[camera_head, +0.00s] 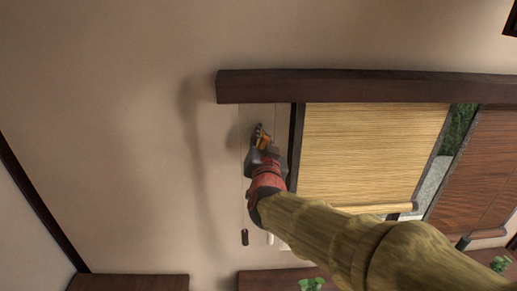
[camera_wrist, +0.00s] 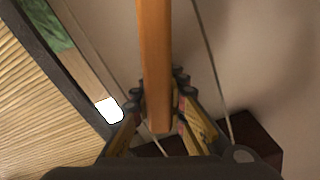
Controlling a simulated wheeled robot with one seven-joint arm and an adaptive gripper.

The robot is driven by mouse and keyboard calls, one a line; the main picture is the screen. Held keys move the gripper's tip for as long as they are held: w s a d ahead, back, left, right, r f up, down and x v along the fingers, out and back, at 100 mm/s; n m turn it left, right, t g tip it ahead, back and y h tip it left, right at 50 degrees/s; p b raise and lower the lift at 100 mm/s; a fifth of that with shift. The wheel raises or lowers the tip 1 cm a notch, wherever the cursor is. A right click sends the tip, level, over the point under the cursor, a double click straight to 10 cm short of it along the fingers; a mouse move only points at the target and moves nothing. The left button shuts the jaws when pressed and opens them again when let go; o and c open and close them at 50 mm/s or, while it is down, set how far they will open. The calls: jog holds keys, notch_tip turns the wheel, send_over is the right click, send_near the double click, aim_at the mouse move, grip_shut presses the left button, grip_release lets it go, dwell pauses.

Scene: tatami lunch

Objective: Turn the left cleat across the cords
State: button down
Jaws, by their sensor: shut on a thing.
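The left cleat (camera_wrist: 155,45) is a long orange-brown wooden bar in the wrist view, running from the top edge down between my fingers. My gripper (camera_wrist: 161,103) is shut on it, one finger on each side. In the head view my gripper (camera_head: 261,138) is at the wall left of the blind, and it hides most of the cleat. One pale cord (camera_wrist: 211,60) passes right of the bar and another cord (camera_wrist: 110,80) passes left of it. The bar lies roughly lengthwise between them, not visibly across either. Its mount is hidden.
A bamboo blind (camera_head: 370,150) hangs in the window right of my arm, under a dark beam (camera_head: 370,87). A dark tassel (camera_head: 244,237) and a pale one (camera_head: 269,238) hang below my gripper. Low dark furniture (camera_head: 130,282) stands beneath. The wall at left is bare.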

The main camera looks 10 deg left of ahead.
jog(key=shift+w+d+f+m+b, duration=0.1)
jog(key=shift+d+f+m+b, duration=0.45)
jog(key=shift+m+b, duration=1.95)
jog(key=shift+w+d+f+m+b, duration=0.15)
jog(key=shift+f+m+b, duration=0.65)
jog(key=shift+m+b, duration=1.6)
jog(key=shift+w+d+f+m+b, duration=0.1)
jog(key=shift+d+f+m+b, duration=0.45)
jog(key=shift+m+b, duration=1.95)
jog(key=shift+a+f+n+b, duration=0.15)
jog(key=shift+n+b, duration=0.45)
jog(key=shift+b, duration=0.1)
jog(key=c, duration=1.7)
grip_release()
jog(key=shift+s+r, duration=0.1)
jog(key=shift+r, duration=0.1)
jog(key=v, duration=1.2)
